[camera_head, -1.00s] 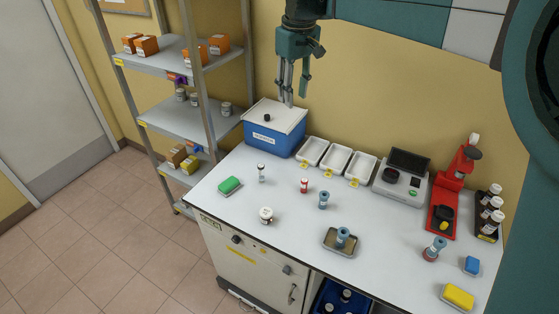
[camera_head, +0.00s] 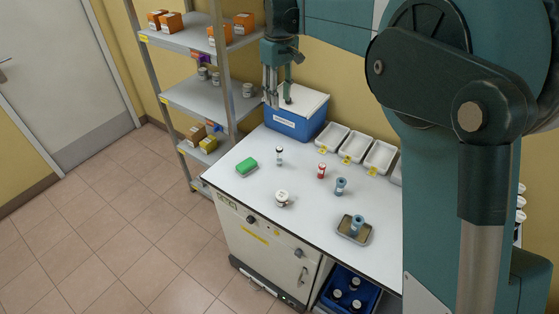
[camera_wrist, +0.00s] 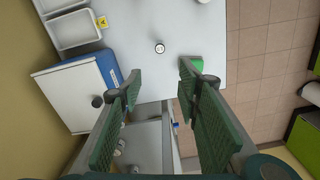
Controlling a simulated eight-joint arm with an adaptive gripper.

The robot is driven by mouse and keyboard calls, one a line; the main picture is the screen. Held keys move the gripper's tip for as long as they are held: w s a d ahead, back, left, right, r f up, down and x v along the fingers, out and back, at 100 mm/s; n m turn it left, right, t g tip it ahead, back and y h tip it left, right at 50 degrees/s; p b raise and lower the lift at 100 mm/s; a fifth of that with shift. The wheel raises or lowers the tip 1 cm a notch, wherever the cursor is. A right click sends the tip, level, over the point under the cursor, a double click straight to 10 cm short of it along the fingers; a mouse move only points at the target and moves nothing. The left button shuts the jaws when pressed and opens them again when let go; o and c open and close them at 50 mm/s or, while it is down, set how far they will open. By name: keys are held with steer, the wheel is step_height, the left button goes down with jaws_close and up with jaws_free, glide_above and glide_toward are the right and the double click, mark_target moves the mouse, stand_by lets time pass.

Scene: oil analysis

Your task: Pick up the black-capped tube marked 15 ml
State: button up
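A small clear-and-white tube with a dark cap (camera_head: 280,155) stands upright on the white bench, right of a green block; its marking is too small to read. It also shows from above in the wrist view (camera_wrist: 159,47), beyond the fingers. My gripper (camera_head: 278,101) is high over the back left of the bench, by the blue box, well apart from the tube. In the wrist view its two green fingers (camera_wrist: 158,76) are spread wide with nothing between them. A red tube (camera_head: 321,171) and a blue-capped container (camera_head: 340,186) stand further right.
A blue box with a white lid (camera_head: 296,121) stands at the back left, close below my gripper. White trays (camera_head: 331,138) line the back. The green block (camera_head: 247,166), a white-lidded jar (camera_head: 282,198) and a tray (camera_head: 342,233) are on the bench. A metal shelf (camera_head: 193,93) stands left.

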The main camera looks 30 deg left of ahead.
glide_above(280, 160)
steer(key=w, duration=0.1)
steer(key=f, duration=1.5)
steer(key=a+f, duration=0.1)
steer(key=f, duration=0.7)
steer(key=shift+f, duration=0.2)
steer(key=shift+f, duration=0.15)
steer(key=shift+f, duration=1.15)
steer(key=shift+f, duration=0.15)
steer(key=shift+f, duration=2.45)
steer(key=c, duration=0.9)
